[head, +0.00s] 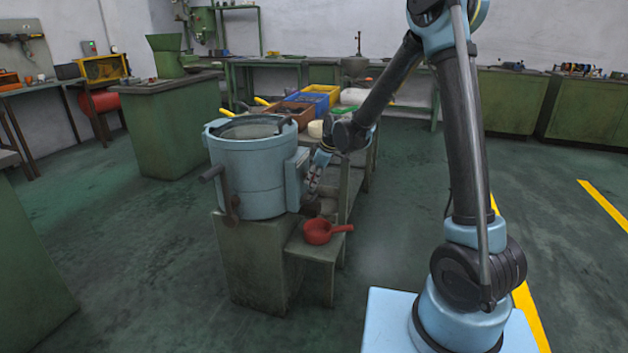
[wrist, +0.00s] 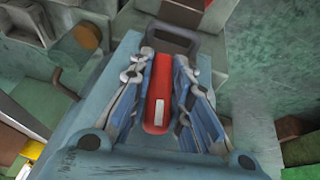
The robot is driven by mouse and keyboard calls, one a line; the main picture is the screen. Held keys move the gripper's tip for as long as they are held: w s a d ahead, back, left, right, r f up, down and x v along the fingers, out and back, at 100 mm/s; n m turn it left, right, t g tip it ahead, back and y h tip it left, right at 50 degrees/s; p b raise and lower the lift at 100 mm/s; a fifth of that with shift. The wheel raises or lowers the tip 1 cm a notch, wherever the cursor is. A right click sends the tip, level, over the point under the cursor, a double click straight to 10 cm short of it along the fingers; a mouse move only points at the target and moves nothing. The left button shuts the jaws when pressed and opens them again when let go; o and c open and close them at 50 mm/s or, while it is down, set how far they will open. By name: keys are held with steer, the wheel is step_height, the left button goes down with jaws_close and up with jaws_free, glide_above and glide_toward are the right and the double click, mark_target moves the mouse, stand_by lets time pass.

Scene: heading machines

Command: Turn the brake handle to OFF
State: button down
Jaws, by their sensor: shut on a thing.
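The brake handle (wrist: 161,82) is a red bar with a white patch, seen in the middle of the wrist view. My gripper (wrist: 163,72) has its fingers on both sides of the red bar and is shut on it. A dark grey loop (wrist: 185,35) shows just beyond the bar's far end. In the head view my gripper (head: 312,184) is at the right side of the light-blue drum-shaped machine (head: 245,180), by its side box (head: 294,178). The handle itself cannot be made out there. No OFF marking is readable.
The machine stands on a green-grey block (head: 255,265). A red ladle-like pan (head: 318,232) sits on a low stand (head: 318,252) below my gripper. A bench with yellow, blue and brown bins (head: 327,93) is behind. The floor to the left is open.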

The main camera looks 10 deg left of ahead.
steer(key=m+g, duration=0.1)
steer(key=g, duration=0.3)
steer(key=shift+w, duration=0.1)
steer(key=shift+m+g+y, duration=0.4)
steer(key=shift+g, duration=1.5)
steer(key=c, duration=1.5)
jaws_free()
steer(key=v, duration=1.1)
steer(key=shift+w+d+r, duration=0.2)
steer(key=shift+w+d, duration=0.05)
steer(key=shift+w, duration=0.05)
